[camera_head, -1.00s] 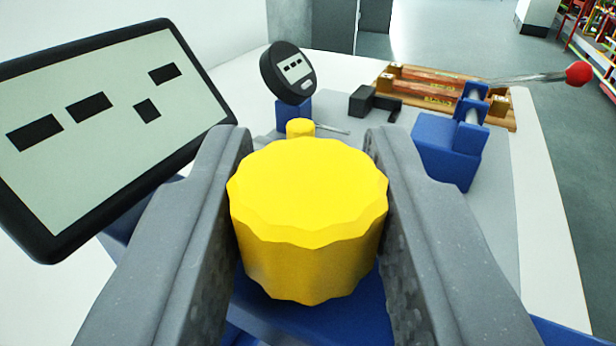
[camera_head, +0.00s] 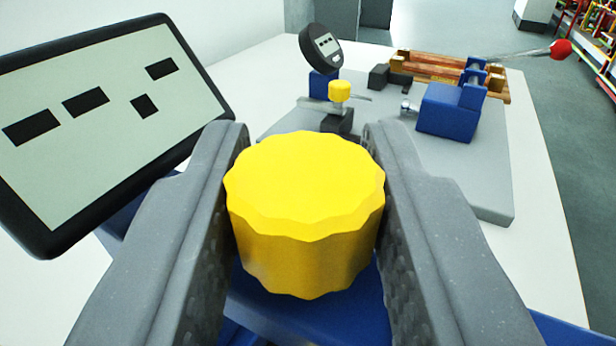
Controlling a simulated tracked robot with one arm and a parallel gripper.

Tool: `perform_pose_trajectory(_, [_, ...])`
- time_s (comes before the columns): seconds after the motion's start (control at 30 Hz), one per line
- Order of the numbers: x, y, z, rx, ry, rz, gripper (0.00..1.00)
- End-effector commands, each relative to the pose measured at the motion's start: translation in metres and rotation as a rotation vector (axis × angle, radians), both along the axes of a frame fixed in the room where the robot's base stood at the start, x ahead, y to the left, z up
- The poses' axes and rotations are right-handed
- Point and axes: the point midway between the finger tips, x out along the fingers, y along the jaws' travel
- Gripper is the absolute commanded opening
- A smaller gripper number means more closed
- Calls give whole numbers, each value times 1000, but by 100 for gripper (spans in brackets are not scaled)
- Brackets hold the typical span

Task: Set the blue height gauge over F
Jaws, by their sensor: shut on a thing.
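My gripper (camera_head: 305,215) is shut on a ribbed yellow knob (camera_head: 305,190), with one grey finger on each side. The knob sits above a blue body (camera_head: 315,310), mostly hidden by the knob and fingers. A large black-framed display (camera_head: 105,125) with dark bars stands tilted at the left, close to the camera. The knob, blue body and display look like the blue height gauge, seen from above. I cannot tell whether its base touches anything. No letter F can be read in view.
Ahead, a grey plate (camera_head: 475,190) lies on a white table (camera_head: 545,235). On or near it are a round black dial gauge (camera_head: 320,47) with a small yellow knob (camera_head: 340,90), a blue block device with a red-ended lever (camera_head: 447,112), dark blocks (camera_head: 390,78) and a wooden case (camera_head: 435,65).

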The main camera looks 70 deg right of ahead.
Motion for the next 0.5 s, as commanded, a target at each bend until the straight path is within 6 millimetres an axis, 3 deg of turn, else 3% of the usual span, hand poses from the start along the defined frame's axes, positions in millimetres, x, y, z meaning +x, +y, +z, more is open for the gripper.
perform_pose_trajectory(0.3, [-2, -1, -1, 2, 2, -6, 0])
perform_pose_trajectory(0.33, [-2, -1, -1, 2, 2, -6, 31])
perform_pose_trajectory(0.37, [-2, -1, -1, 2, 2, -6, 36])
perform_pose_trajectory(0.5, [-2, -1, -1, 1, 0, -6, 36])
